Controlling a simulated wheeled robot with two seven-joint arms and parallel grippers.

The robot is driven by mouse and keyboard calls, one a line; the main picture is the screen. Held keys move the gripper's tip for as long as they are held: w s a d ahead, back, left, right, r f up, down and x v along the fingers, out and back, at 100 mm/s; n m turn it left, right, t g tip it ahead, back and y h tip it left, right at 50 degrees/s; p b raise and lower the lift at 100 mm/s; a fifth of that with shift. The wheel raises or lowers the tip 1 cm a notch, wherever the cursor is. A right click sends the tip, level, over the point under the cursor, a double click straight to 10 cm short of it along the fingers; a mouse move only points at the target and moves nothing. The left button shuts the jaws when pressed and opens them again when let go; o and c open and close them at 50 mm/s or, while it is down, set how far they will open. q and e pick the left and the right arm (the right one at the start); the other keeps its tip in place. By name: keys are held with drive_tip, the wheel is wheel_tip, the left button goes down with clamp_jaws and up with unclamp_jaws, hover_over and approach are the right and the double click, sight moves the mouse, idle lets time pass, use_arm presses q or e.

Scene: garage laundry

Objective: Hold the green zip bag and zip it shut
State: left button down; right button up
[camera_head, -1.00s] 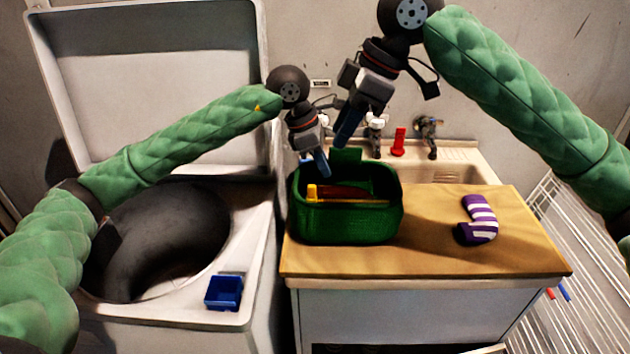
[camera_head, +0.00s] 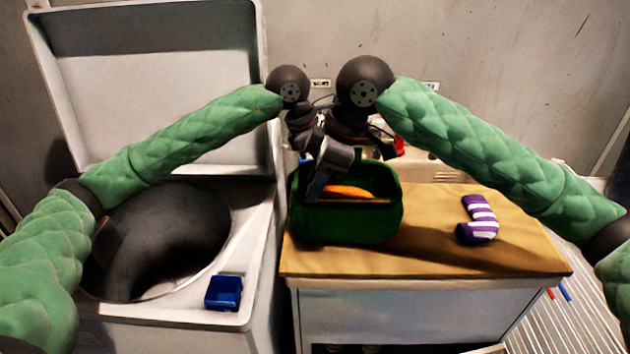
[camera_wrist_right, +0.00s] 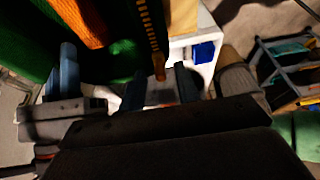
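The green zip bag (camera_head: 350,228) stands on the wooden counter with its top open. A zipper strip with an orange pull (camera_wrist_right: 158,66) shows in the right wrist view. My right gripper (camera_head: 316,190) is over the bag's left front rim. In its wrist view, the right fingers (camera_wrist_right: 160,88) are apart, with the pull between and slightly beyond their tips; I see no grip on it. My left gripper (camera_wrist_right: 68,72) is close beside it at the bag's left end. The right gripper mostly hides it in the head view, and its closure is unclear.
An orange item (camera_head: 348,191) lies inside the bag. A purple-and-white striped sock (camera_head: 478,220) lies on the counter (camera_head: 430,255) to the right. A small blue box (camera_head: 223,292) sits on the open washer's edge (camera_head: 180,318). A sink (camera_head: 440,172) is behind.

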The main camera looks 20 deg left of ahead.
drive_tip(key=shift+a+f, duration=0.1)
drive_tip(key=shift+f, duration=0.1)
clamp_jaws()
drive_tip(key=w+d, duration=0.1)
drive_tip(key=d, duration=0.3)
drive_tip(key=w+d, duration=0.1)
drive_tip(key=d, duration=0.4)
drive_tip(key=w+d, duration=0.2)
drive_tip(key=d, duration=0.3)
unclamp_jaws()
drive_tip(key=v, duration=1.2)
